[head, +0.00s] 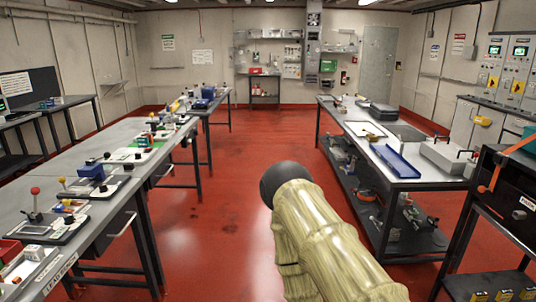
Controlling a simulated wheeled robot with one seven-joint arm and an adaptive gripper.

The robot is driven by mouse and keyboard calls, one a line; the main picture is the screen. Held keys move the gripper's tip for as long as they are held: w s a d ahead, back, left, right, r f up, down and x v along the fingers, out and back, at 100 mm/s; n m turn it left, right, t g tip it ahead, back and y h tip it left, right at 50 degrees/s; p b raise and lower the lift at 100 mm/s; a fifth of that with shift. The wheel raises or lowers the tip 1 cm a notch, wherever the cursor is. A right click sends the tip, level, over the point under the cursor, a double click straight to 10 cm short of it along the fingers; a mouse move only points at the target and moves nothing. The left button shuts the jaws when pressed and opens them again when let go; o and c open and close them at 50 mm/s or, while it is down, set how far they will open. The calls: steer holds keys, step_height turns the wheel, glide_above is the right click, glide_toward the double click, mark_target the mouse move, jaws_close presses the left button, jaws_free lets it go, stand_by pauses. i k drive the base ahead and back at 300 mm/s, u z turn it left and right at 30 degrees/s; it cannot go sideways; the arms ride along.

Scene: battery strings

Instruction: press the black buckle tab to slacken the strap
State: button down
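An orange strap (507,157) runs over the upper part of a black case or rack (512,197) at the right edge of the head view. Its lower end reaches a small orange piece on the rack's left side. A black buckle tab cannot be made out at this size. My arm, in a pale yellow padded sleeve with a dark rounded end, rises from the bottom centre over the aisle. It is well left of the strap and apart from it. My gripper's fingers do not show.
A grey workbench (425,184) with a blue tray (395,162) and a loaded lower shelf stands right of centre. Long benches (110,205) with several small devices line the left. Grey cabinets (465,125) stand at the right wall. The red floor (225,205) between the benches is clear.

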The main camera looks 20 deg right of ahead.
mark_target(497, 157)
steer(key=z, duration=0.15)
steer(key=i, duration=1.7)
steer(key=z, duration=1.2)
steer(key=i, duration=0.9)
steer(key=z, duration=0.7)
